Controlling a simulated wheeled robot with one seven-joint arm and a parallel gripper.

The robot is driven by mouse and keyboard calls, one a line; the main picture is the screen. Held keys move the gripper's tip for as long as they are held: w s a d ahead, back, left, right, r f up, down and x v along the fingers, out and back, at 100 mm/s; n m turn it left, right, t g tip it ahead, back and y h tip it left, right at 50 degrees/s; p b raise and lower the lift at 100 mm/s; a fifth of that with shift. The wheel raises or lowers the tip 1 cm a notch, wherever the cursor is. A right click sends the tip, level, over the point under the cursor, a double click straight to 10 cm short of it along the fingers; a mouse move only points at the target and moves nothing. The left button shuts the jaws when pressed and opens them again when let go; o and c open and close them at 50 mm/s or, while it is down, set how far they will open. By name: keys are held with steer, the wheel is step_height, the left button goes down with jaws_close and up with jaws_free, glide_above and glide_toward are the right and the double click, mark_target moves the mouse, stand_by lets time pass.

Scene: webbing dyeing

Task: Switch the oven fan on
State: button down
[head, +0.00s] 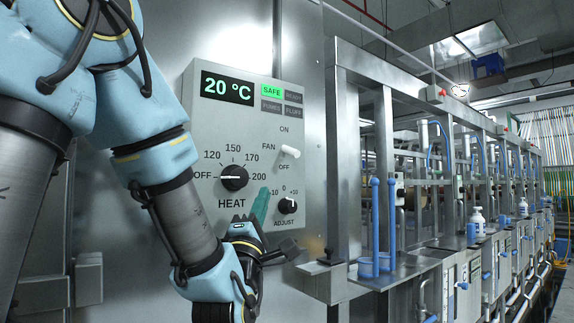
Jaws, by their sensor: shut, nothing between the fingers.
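The grey oven control panel (208,130) is on a steel wall at the picture's centre. Its fan switch (289,151) is a small white lever between the ON mark above and the OFF mark below. The lever sticks out from the panel, and I cannot tell for sure which way it is set.
The HEAT knob (234,178) and the ADJUST knob (287,205) sit below the switch. The display (227,88) reads 20 °C and the SAFE lamp (272,91) is lit green. A steel machine frame (385,140) with blue rods stands close at the right.

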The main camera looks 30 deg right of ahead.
mark_target(290, 154)
steer(key=p+x, duration=0.5)
steer(key=x, duration=0.5)
steer(key=shift+r+p, duration=0.25)
steer(key=shift+p, duration=0.15)
steer(key=shift+s+d+r+p, duration=0.1)
steer(key=shift+d+r+p, duration=0.25)
steer(key=shift+d, duration=0.2)
steer(key=shift+d+r+p, duration=0.25)
steer(key=shift+d+p, duration=0.1)
steer(key=shift+d, duration=0.2)
steer(key=shift+d+r+p, duration=0.2)
steer(key=shift+d+p, duration=0.1)
steer(key=shift+d, duration=0.25)
steer(key=shift+d, duration=0.15)
